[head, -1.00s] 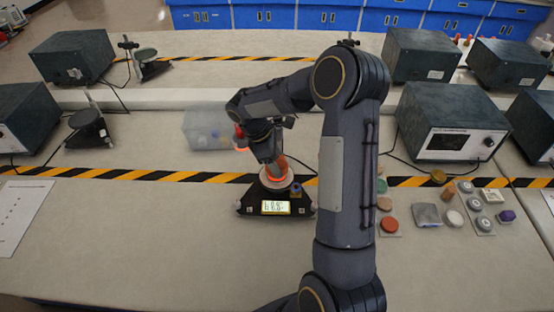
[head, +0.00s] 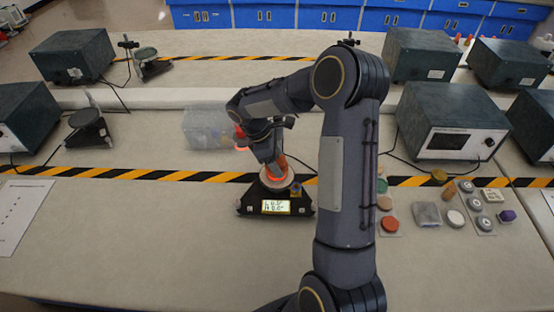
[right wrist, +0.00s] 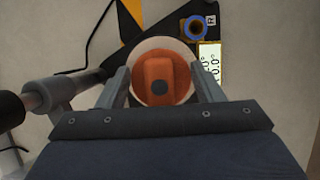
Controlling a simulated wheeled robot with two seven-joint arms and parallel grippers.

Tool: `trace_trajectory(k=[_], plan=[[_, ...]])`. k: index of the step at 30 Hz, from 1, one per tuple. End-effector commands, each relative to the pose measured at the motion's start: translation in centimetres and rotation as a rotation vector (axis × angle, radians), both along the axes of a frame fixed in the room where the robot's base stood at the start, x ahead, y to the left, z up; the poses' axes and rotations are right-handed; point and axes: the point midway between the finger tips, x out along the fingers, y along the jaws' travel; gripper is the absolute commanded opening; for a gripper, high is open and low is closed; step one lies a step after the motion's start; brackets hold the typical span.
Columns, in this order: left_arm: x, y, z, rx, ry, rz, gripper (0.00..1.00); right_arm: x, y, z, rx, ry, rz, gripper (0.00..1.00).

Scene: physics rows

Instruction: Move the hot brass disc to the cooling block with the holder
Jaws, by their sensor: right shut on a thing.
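My right gripper (right wrist: 160,85) is shut on an orange block-like handle (right wrist: 160,78) with a dark round spot, which looks like the holder. The handle also shows below the gripper in the head view (head: 281,163). Under it is a round pale plate with an orange-red glowing face (head: 275,178), on a black stand (head: 248,205) with a lit display (head: 275,207). Whether this is the brass disc, and whether the handle touches it or is apart, I cannot tell. A grey block (head: 427,214) lies to the right; I cannot tell if it is the cooling block. My left gripper is out of view.
Several coloured discs, including a red one (head: 390,224), lie right of my arm. A dark instrument box (head: 450,125) stands behind them. A clear bin (head: 205,130) is behind the stand, left of my wrist. The front left of the bench is clear except for a paper sheet (head: 25,215).

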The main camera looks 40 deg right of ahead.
Motion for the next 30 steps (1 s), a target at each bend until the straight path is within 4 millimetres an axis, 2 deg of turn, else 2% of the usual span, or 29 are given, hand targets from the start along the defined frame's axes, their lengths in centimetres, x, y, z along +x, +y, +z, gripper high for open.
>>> trace_trajectory(k=[30], plan=[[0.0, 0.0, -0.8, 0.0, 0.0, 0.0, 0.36, 0.0, 0.0, -1.3, 0.0, 0.0, 0.001, 0.38]])
